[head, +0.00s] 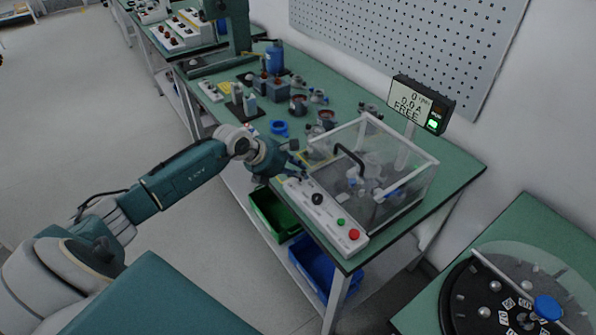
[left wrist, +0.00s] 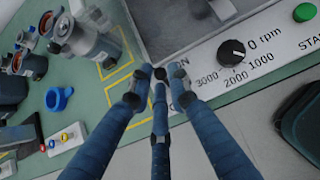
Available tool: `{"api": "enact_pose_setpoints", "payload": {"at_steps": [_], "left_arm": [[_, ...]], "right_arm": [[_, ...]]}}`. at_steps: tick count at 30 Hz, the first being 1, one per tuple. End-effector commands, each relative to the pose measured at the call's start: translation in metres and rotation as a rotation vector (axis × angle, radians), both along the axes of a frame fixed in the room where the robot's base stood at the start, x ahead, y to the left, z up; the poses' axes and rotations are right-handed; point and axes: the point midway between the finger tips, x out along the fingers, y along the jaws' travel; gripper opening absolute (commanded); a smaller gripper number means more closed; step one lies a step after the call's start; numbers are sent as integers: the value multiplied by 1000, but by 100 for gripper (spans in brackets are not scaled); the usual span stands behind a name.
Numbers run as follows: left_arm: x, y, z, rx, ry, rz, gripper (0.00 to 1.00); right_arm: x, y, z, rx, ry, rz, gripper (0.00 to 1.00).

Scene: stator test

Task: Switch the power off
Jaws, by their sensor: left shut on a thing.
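The white control panel (head: 330,215) runs along the front of the clear-walled test box. It carries a black speed knob (head: 317,198), a green button (head: 341,222) and a red button (head: 354,235). My left gripper (head: 300,172) is at the panel's far left end. In the left wrist view its three blue fingers (left wrist: 163,76) close together at the panel's end, beside a partly covered "ON" label. They are shut on what seems to be the power switch, which they almost fully hide. The knob (left wrist: 232,52) is apart from them. My right gripper is not in view.
The display (head: 408,104) is lit and reads 0, 0.0 A and FREE, with a green light. The clear box (head: 405,190) with a black handle stands behind the panel. Motor parts and a blue ring (head: 279,128) lie farther back. Green and blue bins (head: 318,268) sit below.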

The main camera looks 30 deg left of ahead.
Motion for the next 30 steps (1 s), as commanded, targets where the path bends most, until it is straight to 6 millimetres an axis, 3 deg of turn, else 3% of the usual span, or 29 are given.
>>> {"api": "enact_pose_setpoints", "payload": {"at_steps": [13,23,24,25,30], "left_arm": [[-23,7,-2,-2,9,-3,6],[-26,7,-3,-1,10,-3,5],[-26,7,-3,-1,10,-3,18],[-25,7,-3,-2,9,-3,24],[-24,8,-1,-1,6,-2,25]], "right_arm": [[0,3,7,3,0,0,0],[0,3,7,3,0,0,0],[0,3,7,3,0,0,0],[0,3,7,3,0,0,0],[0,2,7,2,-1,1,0]]}}
